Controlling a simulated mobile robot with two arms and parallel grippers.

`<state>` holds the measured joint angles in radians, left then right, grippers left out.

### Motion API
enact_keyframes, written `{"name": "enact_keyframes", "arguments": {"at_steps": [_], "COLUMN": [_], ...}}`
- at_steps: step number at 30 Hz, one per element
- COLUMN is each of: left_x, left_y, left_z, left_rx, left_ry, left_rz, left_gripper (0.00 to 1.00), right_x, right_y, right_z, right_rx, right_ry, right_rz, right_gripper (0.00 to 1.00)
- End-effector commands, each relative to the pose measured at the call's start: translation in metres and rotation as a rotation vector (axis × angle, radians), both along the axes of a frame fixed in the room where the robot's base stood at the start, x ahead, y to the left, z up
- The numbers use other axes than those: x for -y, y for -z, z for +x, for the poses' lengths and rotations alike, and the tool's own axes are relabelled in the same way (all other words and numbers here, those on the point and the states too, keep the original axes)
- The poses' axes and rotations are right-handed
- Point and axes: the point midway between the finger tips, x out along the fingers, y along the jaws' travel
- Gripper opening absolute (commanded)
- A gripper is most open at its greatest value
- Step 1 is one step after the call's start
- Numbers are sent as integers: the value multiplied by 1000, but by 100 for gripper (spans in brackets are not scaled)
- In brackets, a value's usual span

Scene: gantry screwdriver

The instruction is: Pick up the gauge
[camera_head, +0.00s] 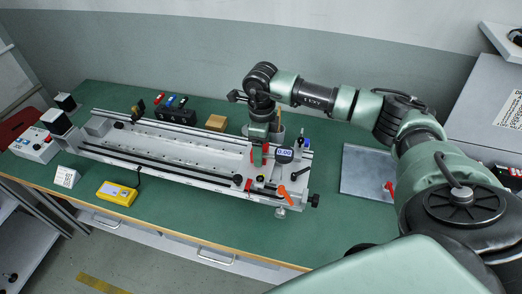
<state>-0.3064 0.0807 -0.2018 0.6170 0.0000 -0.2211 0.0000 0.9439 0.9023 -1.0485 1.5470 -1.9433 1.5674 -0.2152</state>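The gauge (285,155) is a small dark unit with a lit round-cornered display reading 0.00. It sits upright at the right end of the long metal rail fixture (165,150). My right gripper (258,156) points down over the fixture just left of the gauge, beside red parts. It looks apart from the gauge, but the small gap is hard to judge. Its fingers are too small and overlapped to show whether they are open. My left gripper is not in view.
A yellow meter (117,193) lies in front of the fixture. A black rack (176,112) and a wooden block (216,122) stand behind it. A holder with pens (277,132) is close behind the gripper. A metal plate (362,171) lies right; bare green table (220,218) is in front.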

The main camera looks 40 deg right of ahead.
Motion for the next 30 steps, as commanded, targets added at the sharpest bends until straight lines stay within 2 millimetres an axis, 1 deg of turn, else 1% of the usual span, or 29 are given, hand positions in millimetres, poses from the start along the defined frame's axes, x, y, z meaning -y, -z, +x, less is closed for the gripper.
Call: {"name": "enact_keyframes", "arguments": {"at_steps": [1,3,5,7,8,9,11,12,14,15,16,26,30], "left_x": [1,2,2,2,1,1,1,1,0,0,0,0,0], "left_y": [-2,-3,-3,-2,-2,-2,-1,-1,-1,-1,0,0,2], "left_z": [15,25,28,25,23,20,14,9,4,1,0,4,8], "left_rx": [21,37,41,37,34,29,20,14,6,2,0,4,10], "left_ry": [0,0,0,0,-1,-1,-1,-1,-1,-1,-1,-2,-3], "left_rz": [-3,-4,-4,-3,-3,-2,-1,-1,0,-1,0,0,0], "left_gripper": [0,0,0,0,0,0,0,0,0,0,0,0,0], "right_x": [0,0,0,0,0,0,0,0,0,0,0,0,0], "right_y": [2,4,4,4,4,3,3,3,3,3,3,0,-8], "right_z": [0,0,0,0,0,0,0,0,0,0,0,1,2], "right_rx": [0,0,0,0,0,0,1,1,1,1,1,4,5], "right_ry": [0,-1,-1,-1,-1,-1,-1,-1,-1,-1,-1,0,0], "right_rz": [0,0,0,0,0,0,1,1,1,1,1,1,2], "right_gripper": [75,75,75,75,72,61,44,33,16,5,0,0,0]}}
